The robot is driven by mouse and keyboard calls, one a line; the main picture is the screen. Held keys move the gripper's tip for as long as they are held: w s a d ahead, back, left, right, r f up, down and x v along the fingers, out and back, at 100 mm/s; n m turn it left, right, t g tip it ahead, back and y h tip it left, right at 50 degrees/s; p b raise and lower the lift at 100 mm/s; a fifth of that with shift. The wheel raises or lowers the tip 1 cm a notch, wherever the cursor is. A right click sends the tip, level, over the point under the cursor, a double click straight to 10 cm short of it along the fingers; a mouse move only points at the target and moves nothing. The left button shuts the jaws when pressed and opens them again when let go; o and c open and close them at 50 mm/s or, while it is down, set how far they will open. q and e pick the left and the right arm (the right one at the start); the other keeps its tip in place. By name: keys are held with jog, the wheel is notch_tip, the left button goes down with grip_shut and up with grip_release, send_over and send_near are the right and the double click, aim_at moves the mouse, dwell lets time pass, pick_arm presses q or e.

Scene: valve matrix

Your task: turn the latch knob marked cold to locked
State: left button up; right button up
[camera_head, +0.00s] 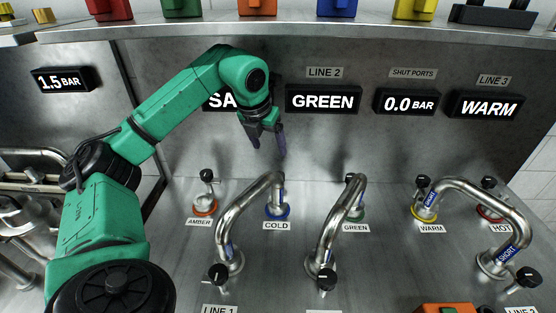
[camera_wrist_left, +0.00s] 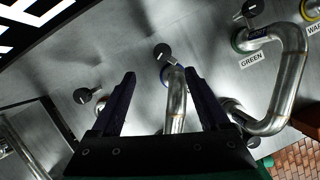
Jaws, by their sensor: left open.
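The COLD station has a blue ring (camera_head: 277,211) at the foot of a bent steel pipe, with a COLD label (camera_head: 276,226) in front. Its black knob does not show clearly in the head view, where the pipe covers that spot. In the left wrist view a black knob (camera_wrist_left: 163,52) stands beside the blue ring, beyond my fingertips. My left gripper (camera_head: 268,150) is open and empty, pointing down above and behind the COLD station. Its two dark fingers also show in the left wrist view (camera_wrist_left: 160,76), apart from the knob. My right gripper is not in view.
Neighbouring stations are AMBER (camera_head: 205,208) on the left and GREEN (camera_head: 356,213) on the right. Bent pipes (camera_head: 335,225) rise between the rows. Black display boxes (camera_head: 323,98) line the back wall. A shelf with coloured blocks (camera_head: 182,8) runs above.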

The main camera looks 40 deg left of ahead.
pick_arm(q)
send_near(278, 174)
jog(key=p+x, duration=0.2)
jog(key=x, duration=0.6)
jog(key=shift+d, duration=0.1)
jog(key=shift+f, duration=0.3)
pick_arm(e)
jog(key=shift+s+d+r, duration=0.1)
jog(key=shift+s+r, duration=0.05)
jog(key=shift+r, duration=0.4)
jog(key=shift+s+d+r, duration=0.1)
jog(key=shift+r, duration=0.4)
pick_arm(q)
jog(key=shift+f, duration=0.1)
jog(key=shift+c, duration=0.3)
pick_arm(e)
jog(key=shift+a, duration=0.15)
pick_arm(q)
grip_shut()
